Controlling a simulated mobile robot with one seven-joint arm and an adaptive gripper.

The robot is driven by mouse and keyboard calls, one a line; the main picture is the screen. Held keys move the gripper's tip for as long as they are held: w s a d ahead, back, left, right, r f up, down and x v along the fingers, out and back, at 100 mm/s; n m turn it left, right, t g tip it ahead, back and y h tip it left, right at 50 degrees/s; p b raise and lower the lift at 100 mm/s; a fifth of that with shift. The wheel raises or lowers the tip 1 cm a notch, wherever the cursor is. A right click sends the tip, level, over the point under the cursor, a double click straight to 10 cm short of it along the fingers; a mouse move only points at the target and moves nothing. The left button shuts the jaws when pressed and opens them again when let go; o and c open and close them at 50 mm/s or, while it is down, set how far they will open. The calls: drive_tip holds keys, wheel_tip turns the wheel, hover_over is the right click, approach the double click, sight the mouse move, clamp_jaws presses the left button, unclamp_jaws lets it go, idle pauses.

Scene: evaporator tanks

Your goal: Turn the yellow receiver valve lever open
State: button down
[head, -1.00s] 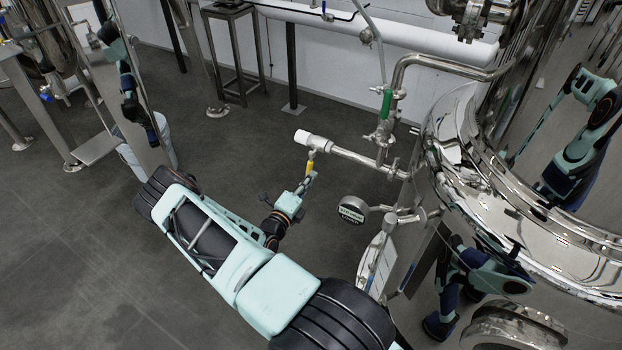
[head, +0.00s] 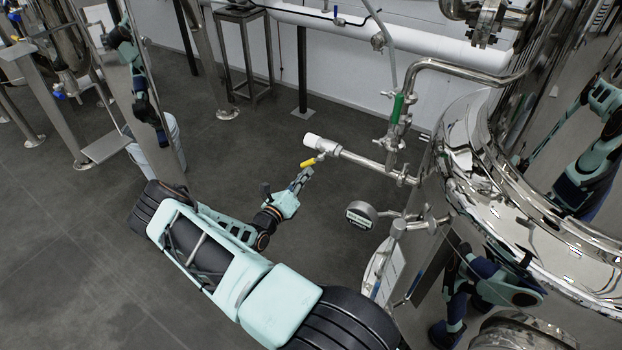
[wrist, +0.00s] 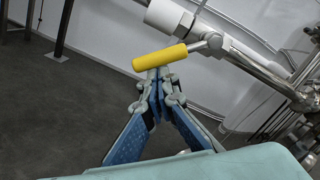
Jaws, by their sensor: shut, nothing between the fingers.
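The yellow valve lever (head: 309,162) is on a steel pipe end with a white cap (head: 313,141). It lies slanted, partly along the pipe, with its free end to the left. In the wrist view the yellow lever (wrist: 160,58) crosses just beyond my fingertips, its steel stem (wrist: 208,43) joining the pipe at upper right. My gripper (head: 305,173) is just below the lever in the head view. In the wrist view my gripper (wrist: 155,72) is shut and empty, its tips at or very near the lever's underside. I cannot tell whether they touch.
A round gauge (head: 361,214) and the polished tank (head: 480,170) stand to the right. A green-handled valve (head: 397,108) rises from the pipe behind. A steel stand (head: 243,60) is at the back. The floor left of the lever is open.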

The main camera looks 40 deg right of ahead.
drive_tip(key=w+r+m, duration=0.1)
drive_tip(key=m, duration=0.1)
drive_tip(key=w+r+m+p, duration=0.1)
drive_tip(key=r+m, duration=0.1)
drive_tip(key=m, duration=0.1)
drive_tip(key=w+a+r+m, duration=0.1)
drive_tip(key=m, duration=0.1)
drive_tip(key=shift+w+r+m+p, duration=0.25)
drive_tip(key=shift+w+m+p, duration=0.05)
drive_tip(key=shift+r, duration=0.1)
idle(0.6)
